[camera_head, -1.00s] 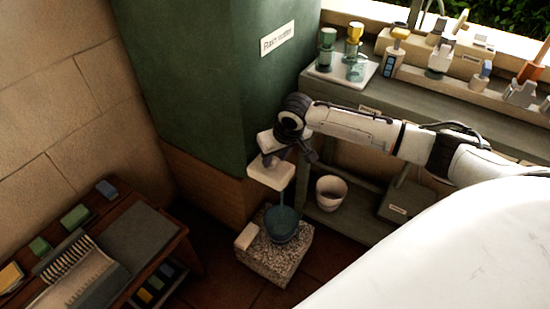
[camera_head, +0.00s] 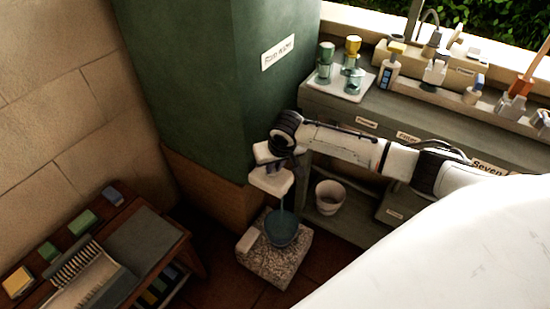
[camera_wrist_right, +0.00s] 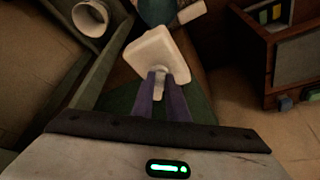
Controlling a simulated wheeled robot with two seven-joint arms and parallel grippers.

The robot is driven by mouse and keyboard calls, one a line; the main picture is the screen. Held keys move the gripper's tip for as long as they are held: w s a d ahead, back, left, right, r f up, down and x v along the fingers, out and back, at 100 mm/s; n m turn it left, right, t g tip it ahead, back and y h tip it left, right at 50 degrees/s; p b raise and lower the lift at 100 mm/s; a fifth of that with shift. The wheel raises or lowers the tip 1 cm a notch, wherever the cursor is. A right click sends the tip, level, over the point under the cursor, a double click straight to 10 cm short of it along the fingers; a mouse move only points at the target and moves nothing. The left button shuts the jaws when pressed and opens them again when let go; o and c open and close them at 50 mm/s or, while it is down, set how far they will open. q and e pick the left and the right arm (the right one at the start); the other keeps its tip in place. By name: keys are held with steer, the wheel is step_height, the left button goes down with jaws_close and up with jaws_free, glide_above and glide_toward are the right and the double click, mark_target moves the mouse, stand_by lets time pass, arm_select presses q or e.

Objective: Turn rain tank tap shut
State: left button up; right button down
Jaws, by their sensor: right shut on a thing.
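The green rain tank (camera_head: 215,75) with its white label (camera_head: 278,53) stands behind my right gripper. A white block-shaped tap part (camera_head: 270,182) is low at the tank's right corner; it also shows in the wrist view (camera_wrist_right: 155,50). My right gripper (camera_wrist_right: 163,82) has its purple fingers shut on a small pale handle (camera_wrist_right: 160,76) at the white part's near edge. In the head view the wrist hides most of the tap. A thin bluish strip (camera_head: 281,201), looking like running water, drops into a teal bucket (camera_head: 283,234). My left gripper is not in view.
The bucket stands on a speckled stone block (camera_head: 268,270). A white pot (camera_head: 329,198) is on the low shelf to the right. A wooden bench (camera_head: 140,240) with a rack is at left. Bottles stand on the counter (camera_head: 420,140) behind my right arm.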

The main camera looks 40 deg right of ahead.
steer(key=m+p, duration=0.1)
steer(key=p, duration=0.1)
steer(key=a+m+h+p, duration=0.1)
steer(key=p, duration=0.1)
steer(key=shift+w+r+m, duration=0.1)
steer(key=shift+r+m, duration=0.15)
steer(key=shift+m, duration=0.15)
steer(key=shift+w+a+m+g+p, duration=0.1)
steer(key=shift+m+g+p, duration=0.25)
steer(key=shift+m, duration=0.15)
steer(key=shift+w+a+f+m+h+p, duration=0.2)
steer(key=shift+m+h+p, duration=0.2)
steer(key=shift+m, duration=0.5)
steer(key=shift+w+a+f+m+g, duration=0.15)
steer(key=shift+m+g, duration=0.2)
steer(key=shift+m, duration=0.45)
steer(key=shift+w+m+g+h, duration=0.15)
steer(key=shift+m+g+h, duration=0.2)
steer(key=shift+m, duration=0.35)
steer(key=shift+w+m+b, duration=0.2)
steer(key=shift+m+b, duration=0.1)
steer(key=shift+m, duration=0.5)
steer(key=shift+g+h, duration=0.25)
steer(key=c, duration=1.7)
jaws_free()
steer(key=shift+c, duration=0.2)
